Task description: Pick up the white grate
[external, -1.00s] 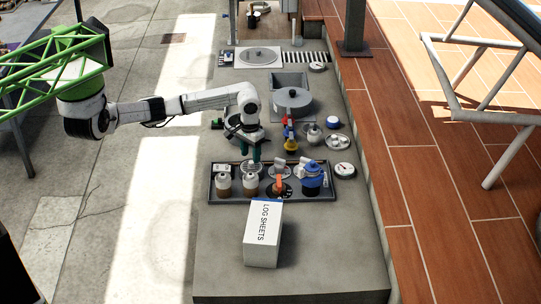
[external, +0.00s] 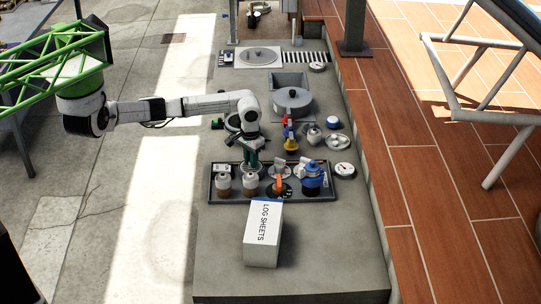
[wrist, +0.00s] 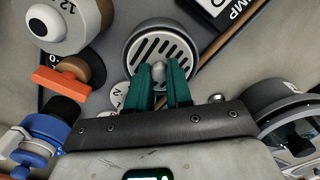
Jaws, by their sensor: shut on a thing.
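The white grate (wrist: 141,46) is a round slotted disc with a pale rim and a small rounded knob, in the upper middle of the wrist view. In the external view it sits at the back of the dark tray (external: 211,186), mostly hidden by my gripper (external: 251,163). My gripper also shows in the wrist view (wrist: 159,72), its green fingers closed around the knob. The grate appears low, at tray level; I cannot tell whether it is clear of the tray floor.
A LOG SHEETS box (external: 263,236) stands in front. A round gauge (external: 344,169) lies right of the tray. The slab's front left is bare.

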